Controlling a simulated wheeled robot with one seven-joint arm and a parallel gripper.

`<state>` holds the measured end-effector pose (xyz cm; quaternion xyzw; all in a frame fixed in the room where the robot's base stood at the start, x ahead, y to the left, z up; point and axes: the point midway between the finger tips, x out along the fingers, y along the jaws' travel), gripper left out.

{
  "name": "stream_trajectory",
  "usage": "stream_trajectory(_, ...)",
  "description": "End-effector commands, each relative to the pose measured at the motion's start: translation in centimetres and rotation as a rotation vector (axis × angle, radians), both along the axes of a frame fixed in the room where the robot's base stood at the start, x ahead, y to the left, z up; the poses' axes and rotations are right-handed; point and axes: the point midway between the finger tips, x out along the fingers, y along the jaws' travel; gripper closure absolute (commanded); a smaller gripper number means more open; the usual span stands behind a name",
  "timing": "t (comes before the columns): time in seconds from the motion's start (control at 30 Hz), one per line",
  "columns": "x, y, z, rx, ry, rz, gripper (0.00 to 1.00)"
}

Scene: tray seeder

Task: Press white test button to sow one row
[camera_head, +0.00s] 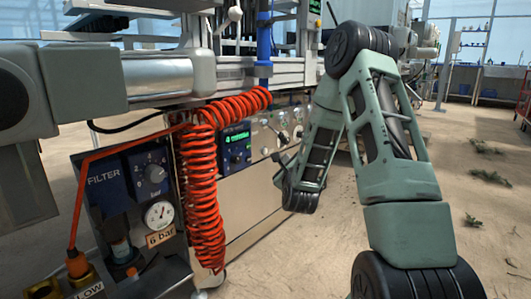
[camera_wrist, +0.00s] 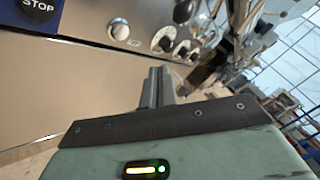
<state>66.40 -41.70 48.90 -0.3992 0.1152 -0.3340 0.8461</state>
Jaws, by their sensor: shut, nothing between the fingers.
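A round, pale, domed button (camera_wrist: 119,29) sits on the beige metal panel in the wrist view, with a small label beside it that I cannot read. It looks like the white test button. In the head view the control panel (camera_head: 250,190) carries several small buttons and knobs, and I cannot tell for sure which is the same button. My gripper (camera_wrist: 155,74) is shut and empty, its fingers pointing towards the panel. In the wrist view the fingertips are below and right of the button, apart from it. In the head view my gripper (camera_head: 278,157) is partly hidden by my arm.
A blue display unit (camera_head: 236,148) is left of my gripper. An orange coiled hose (camera_head: 203,200) hangs further left, near the filter gauge (camera_head: 159,215). Open floor lies right.

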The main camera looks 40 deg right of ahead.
Motion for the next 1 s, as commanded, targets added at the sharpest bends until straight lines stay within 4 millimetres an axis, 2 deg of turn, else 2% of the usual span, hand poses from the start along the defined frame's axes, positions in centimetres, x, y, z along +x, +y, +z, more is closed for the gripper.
stream_trajectory(0.2, 3.2, 0.3, 0.1, 0.001, -0.001, 0.001, 1.00)
stream_trajectory(0.4, 5.1, 0.4, 0.0, 0.000, 0.000, 0.001, 1.00)
stream_trajectory(0.6, 5.8, 0.5, 0.0, 0.001, 0.001, 0.000, 1.00)
stream_trajectory(1.0, 5.8, 0.5, 0.0, 0.001, 0.001, 0.000, 1.00)
